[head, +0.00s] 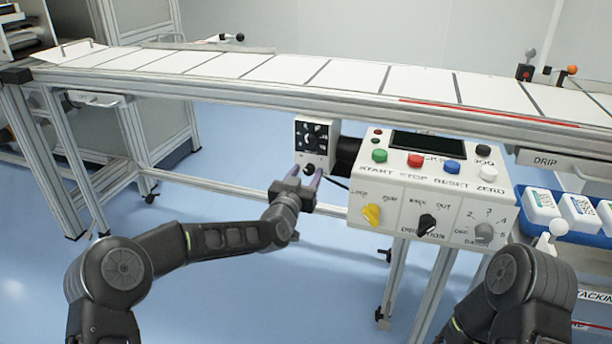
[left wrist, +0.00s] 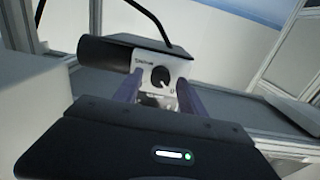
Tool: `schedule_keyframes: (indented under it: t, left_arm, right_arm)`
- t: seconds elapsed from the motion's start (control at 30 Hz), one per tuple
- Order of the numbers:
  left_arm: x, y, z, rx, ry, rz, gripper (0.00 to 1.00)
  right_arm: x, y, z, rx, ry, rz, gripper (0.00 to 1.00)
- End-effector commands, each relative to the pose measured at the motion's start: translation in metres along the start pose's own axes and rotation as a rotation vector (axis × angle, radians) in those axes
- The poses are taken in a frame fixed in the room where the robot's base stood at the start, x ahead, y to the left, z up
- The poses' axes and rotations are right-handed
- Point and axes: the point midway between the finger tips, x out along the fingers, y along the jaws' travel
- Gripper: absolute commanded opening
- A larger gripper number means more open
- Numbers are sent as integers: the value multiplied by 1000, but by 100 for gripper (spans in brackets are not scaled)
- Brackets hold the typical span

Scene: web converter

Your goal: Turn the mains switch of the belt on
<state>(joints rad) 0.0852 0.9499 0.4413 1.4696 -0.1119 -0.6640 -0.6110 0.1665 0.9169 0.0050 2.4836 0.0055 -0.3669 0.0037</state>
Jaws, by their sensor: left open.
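A small white-and-black box (head: 315,138) hangs under the belt. A dark rotary knob (left wrist: 160,77) sits on its pale face in the left wrist view. I take this knob to be the mains switch; its lettering is too small to read. My left gripper (head: 308,174) is open at the lower part of the box. In the left wrist view its two purple fingers stand apart, one on each side of the knob. I cannot tell whether they touch it. My right gripper is out of view; only part of my right arm shows in the head view.
The belt (head: 340,75) with white panels runs above the box. A control panel (head: 440,185) with coloured buttons and several knobs stands just right of my left gripper. A blue tray (head: 562,234) with white packs is at the far right. A frame rail (head: 220,188) runs below.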

Motion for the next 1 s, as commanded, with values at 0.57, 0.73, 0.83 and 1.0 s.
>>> schedule_keyframes:
  t: [0.57, 0.73, 0.83, 1.0]
  left_arm:
    - [0, 0, 0, 0, 0, 0, 13]
    - [0, 0, 0, 0, 0, 0, 0]
    - [0, 0, 0, 0, 0, 0, 0]
    - [0, 0, 0, 2, 0, 0, 0]
  right_arm:
    - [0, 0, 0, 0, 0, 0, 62]
    - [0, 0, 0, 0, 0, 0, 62]
    - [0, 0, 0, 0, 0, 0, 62]
    - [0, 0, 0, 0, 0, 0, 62]
